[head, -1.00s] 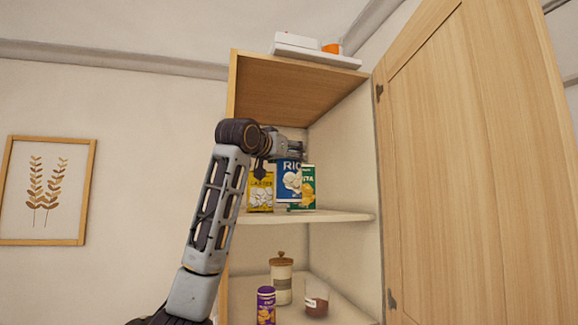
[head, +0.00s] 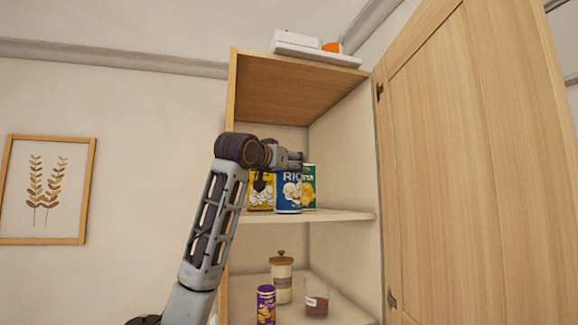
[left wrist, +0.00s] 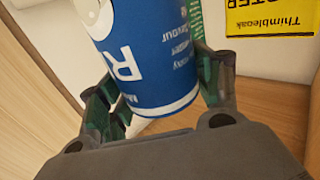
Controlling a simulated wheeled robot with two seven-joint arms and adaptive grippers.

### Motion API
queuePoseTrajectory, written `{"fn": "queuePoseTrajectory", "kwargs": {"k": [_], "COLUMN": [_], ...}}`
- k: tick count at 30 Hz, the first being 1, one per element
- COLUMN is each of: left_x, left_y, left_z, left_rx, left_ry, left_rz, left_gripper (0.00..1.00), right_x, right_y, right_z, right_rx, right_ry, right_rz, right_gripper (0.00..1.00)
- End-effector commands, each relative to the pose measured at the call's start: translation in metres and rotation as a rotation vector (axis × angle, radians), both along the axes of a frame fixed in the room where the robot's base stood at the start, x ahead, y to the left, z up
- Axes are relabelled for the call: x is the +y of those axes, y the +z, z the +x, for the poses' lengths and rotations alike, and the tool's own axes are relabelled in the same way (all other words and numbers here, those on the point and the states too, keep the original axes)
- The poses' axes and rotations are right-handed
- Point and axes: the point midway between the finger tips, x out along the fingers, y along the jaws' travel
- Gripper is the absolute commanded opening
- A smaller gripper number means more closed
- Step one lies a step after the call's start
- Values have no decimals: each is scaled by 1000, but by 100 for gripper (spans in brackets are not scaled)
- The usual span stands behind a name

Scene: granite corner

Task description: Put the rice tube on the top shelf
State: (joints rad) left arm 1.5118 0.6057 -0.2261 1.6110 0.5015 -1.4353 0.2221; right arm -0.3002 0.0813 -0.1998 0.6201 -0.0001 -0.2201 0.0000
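The rice tube (head: 288,193) is a blue can with white lettering and a pale picture. My left gripper (head: 290,160) is shut on its upper part, from above and the left. In the left wrist view, the tube (left wrist: 150,62) sits between the two green-dark fingers of the gripper (left wrist: 158,78). The tube is upright inside the cabinet, with its base at about the level of the upper shelf (head: 340,216). I cannot tell for sure whether it touches the shelf. My right gripper is not in view.
The lower shelf holds a lidded jar (head: 281,283), a purple tube (head: 265,305) and a glass (head: 316,298). The cabinet door (head: 465,170) stands open on the right.

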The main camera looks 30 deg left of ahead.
Motion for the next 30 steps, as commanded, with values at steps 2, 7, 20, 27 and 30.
{"fn": "queuePoseTrajectory", "kwargs": {"k": [2,7,20,27,30], "left_x": [0,0,0,-2,-3], "left_y": [0,0,4,1,1], "left_z": [0,0,0,-21,-33], "left_rx": [0,0,0,-1,-2], "left_ry": [0,0,0,0,-1], "left_rz": [0,0,0,0,1], "left_gripper": [78,84,84,84,84], "right_x": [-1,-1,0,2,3], "right_y": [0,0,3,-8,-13], "right_z": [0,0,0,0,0], "right_rx": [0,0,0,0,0], "right_ry": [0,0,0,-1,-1], "right_rz": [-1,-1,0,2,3], "right_gripper": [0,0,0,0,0]}}
